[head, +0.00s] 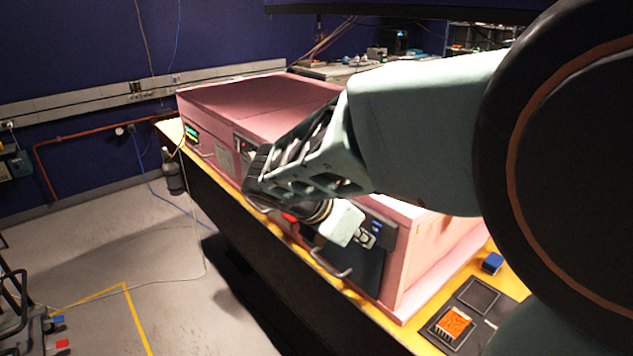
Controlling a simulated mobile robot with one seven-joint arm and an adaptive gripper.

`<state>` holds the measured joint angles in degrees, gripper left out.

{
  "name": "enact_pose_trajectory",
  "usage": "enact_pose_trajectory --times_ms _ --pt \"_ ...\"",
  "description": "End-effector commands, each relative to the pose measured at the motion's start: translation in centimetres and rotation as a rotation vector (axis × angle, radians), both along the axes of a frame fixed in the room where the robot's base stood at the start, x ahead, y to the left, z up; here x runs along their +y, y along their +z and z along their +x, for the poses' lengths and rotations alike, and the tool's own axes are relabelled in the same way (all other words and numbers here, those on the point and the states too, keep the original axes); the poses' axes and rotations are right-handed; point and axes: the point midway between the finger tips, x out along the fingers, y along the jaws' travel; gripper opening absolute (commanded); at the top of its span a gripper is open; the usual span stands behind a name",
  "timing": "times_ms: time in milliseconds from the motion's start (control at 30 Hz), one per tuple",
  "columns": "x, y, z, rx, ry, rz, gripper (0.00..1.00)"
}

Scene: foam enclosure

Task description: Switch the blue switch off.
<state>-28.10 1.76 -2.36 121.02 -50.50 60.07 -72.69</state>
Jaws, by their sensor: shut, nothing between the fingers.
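A pink box-shaped enclosure (235,108) stands on a yellow-topped bench, its front facing lower left. A dark panel (372,268) is set in the right part of its front. A small blue part (377,226), which looks like the blue switch, shows near that panel's upper right. Its on or off position is too small to tell. My gripper (256,194), dark and shut with nothing in it, is in front of the enclosure, to the left of the blue part and apart from it. My arm hides much of the front's middle. A red part (290,217) shows just below my gripper.
A curved handle (330,266) sticks out from the dark panel's lower left. A small blue block (492,263) and an orange part in a dark tray (437,328) lie on the bench at right. The floor (175,260) at left is mostly clear.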

Motion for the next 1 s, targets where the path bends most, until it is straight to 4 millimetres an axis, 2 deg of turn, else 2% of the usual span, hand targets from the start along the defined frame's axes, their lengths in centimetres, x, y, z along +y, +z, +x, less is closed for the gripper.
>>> enact_pose_trajectory --times_ms 433,667,733,1000 --pt "-0.5 -0.1 0.3 -0.001 0.000 -0.001 0.00" --pt "-0.9 -1.1 0.6 -0.045 0.000 -0.069 0.00" --pt "-1.0 -0.4 0.6 -0.046 -0.001 -0.069 0.00" --pt "-1.0 0.0 0.7 -0.049 -0.002 -0.068 0.00"
